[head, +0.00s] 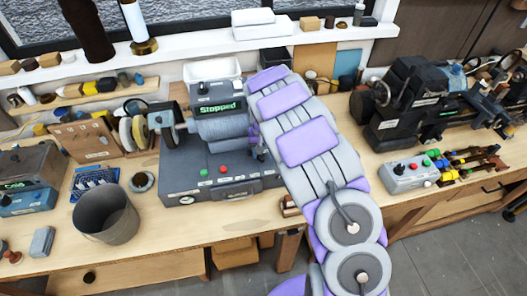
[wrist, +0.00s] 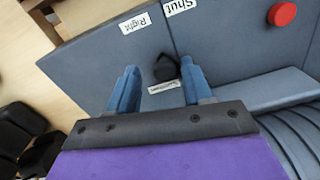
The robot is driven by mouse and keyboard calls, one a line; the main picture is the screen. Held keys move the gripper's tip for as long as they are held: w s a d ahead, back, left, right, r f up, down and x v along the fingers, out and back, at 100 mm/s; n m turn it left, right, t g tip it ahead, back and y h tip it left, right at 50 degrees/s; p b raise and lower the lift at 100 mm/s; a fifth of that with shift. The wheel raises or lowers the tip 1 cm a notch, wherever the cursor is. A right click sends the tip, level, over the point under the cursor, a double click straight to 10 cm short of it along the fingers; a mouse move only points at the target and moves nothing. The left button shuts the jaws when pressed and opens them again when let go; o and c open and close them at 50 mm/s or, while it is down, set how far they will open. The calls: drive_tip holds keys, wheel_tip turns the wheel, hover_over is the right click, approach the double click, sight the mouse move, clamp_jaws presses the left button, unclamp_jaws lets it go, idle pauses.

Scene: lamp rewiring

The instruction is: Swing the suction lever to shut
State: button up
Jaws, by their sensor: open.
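A small black lever knob (wrist: 166,67) stands on the blue-grey panel (wrist: 230,45) in the wrist view. A small label (wrist: 164,87), too blurred to read surely, sits just below it. White labels reading "Right" (wrist: 135,23) and "Shut" (wrist: 180,6) lie above it. My gripper (wrist: 158,72) is open, its two blue fingers either side of the knob. The knob is closer to the right finger; I cannot tell whether they touch. In the head view the grey machine (head: 200,186) reads "Stopped"; my arm hides its right end and the lever.
A red button (wrist: 282,14) is at the upper right of the panel. In the head view, a grey bucket (head: 105,215) stands left of the machine, and a control box (head: 408,174) stands to the right. The bench front (head: 170,245) is mostly clear.

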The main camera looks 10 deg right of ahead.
drive_tip(key=shift+a, duration=0.65)
drive_tip(key=shift+c, duration=2.2)
drive_tip(key=shift+d, duration=0.45)
drive_tip(key=c, duration=0.4)
drive_tip(key=shift+a, duration=0.1)
clamp_jaws()
